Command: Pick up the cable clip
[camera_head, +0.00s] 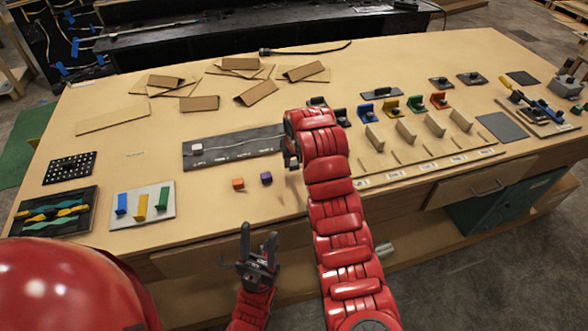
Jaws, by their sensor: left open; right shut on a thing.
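My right gripper (292,162) points down at the right end of a dark labelled strip (230,150). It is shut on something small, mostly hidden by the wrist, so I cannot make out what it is. My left gripper (252,252) is open and empty, in front of the table edge. No part is clearly identifiable as the cable clip. Small coloured upright pieces stand behind the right arm: a blue one (366,112), a yellow one (391,106) and a red one (439,99). A black one (340,116) is partly hidden by the arm.
An orange block (238,184) and a purple block (266,178) lie near the front edge of the table (330,78). Wooden slots (405,130) stand at right. Cardboard pieces (258,92) and a black cable (305,51) lie at the back.

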